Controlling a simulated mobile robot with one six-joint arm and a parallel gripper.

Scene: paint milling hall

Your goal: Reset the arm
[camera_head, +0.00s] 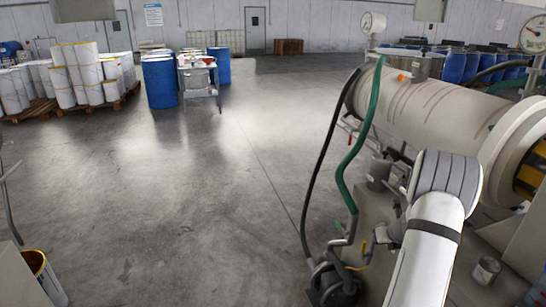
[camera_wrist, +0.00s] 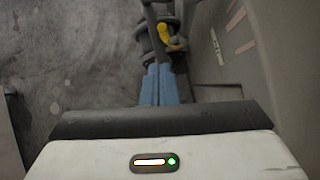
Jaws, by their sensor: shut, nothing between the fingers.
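My gripper (camera_wrist: 158,72) shows in the wrist view as two blue fingers side by side, shut, with nothing between them. Its fingertips point toward dark pipework with a yellow handle (camera_wrist: 166,36); I cannot tell how far apart they are. In the head view my white and grey arm reaches up at the right, in front of the big cream cylinder of the mill (camera_head: 425,105). The fingers cannot be made out in the head view.
A green hose (camera_head: 361,150) and a black hose run down to a pump (camera_head: 335,280) left of my arm. A metal can (camera_head: 486,270) stands to its right. White drums on a pallet (camera_head: 75,75), blue drums (camera_head: 160,82) and a cart (camera_head: 199,80) stand farther back. The floor between is clear.

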